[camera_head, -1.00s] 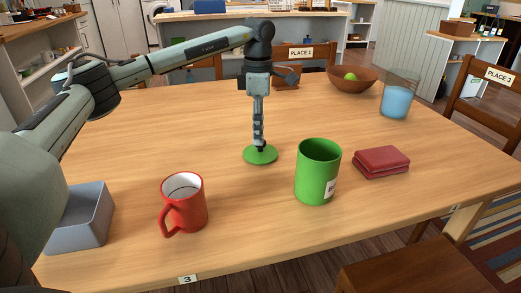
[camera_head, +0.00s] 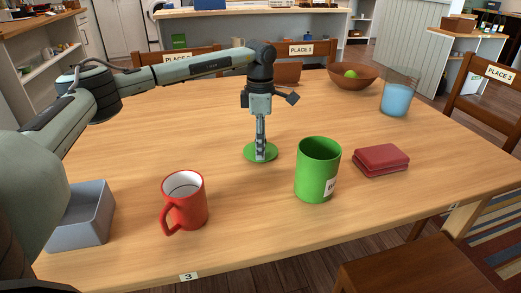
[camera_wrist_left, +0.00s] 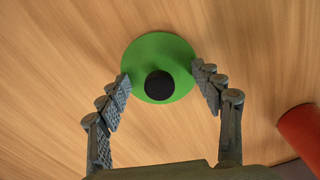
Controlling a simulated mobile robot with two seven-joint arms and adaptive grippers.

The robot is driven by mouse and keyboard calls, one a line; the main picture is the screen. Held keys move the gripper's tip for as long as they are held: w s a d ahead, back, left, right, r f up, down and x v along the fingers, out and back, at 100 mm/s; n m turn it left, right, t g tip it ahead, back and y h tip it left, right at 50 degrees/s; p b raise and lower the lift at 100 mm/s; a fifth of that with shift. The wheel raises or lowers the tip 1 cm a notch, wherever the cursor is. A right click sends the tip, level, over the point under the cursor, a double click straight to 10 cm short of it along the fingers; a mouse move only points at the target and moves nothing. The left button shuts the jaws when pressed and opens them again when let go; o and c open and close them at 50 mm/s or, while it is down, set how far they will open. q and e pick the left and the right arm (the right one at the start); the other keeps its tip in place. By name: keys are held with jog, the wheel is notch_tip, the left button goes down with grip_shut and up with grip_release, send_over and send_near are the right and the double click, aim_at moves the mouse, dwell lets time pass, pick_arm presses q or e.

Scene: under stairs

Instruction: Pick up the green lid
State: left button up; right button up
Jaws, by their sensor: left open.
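The green lid (camera_head: 250,154) is a flat round disc lying on the wooden table, left of the green canister (camera_head: 317,172). In the left wrist view the lid (camera_wrist_left: 148,52) shows from above with a black knob (camera_wrist_left: 159,86) at its middle. My left gripper (camera_head: 261,155) points down over the lid. In the wrist view the left gripper (camera_wrist_left: 161,77) is open, with one finger on each side of the knob. Its fingertips overlap the lid's edges in the picture; I cannot tell whether they touch it. My right gripper is not in view.
A red mug (camera_head: 190,211) and a grey bin (camera_head: 92,218) stand at the front left. A red book-like block (camera_head: 381,160) lies to the right. A blue glass (camera_head: 396,100) and a brown bowl (camera_head: 340,80) stand farther back. The table's middle left is clear.

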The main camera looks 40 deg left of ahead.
pick_arm(q)
jog(key=shift+s+f, duration=0.2)
grip_shut()
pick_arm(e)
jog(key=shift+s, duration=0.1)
pick_arm(q)
jog(key=shift+r, duration=0.1)
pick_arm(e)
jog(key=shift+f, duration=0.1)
pick_arm(q)
jog(key=shift+r, duration=0.55)
notch_tip(320, 180, up, 3)
jog(key=shift+a+f+b, duration=0.1)
jog(key=shift+a+b, duration=0.05)
jog(key=shift+b, duration=0.2)
jog(key=s+a+r+b, duration=0.1)
jog(key=s+a+r, duration=0.5)
jog(key=s, duration=0.3)
jog(key=shift+s+r, duration=0.25)
jog(key=shift+r, duration=0.35)
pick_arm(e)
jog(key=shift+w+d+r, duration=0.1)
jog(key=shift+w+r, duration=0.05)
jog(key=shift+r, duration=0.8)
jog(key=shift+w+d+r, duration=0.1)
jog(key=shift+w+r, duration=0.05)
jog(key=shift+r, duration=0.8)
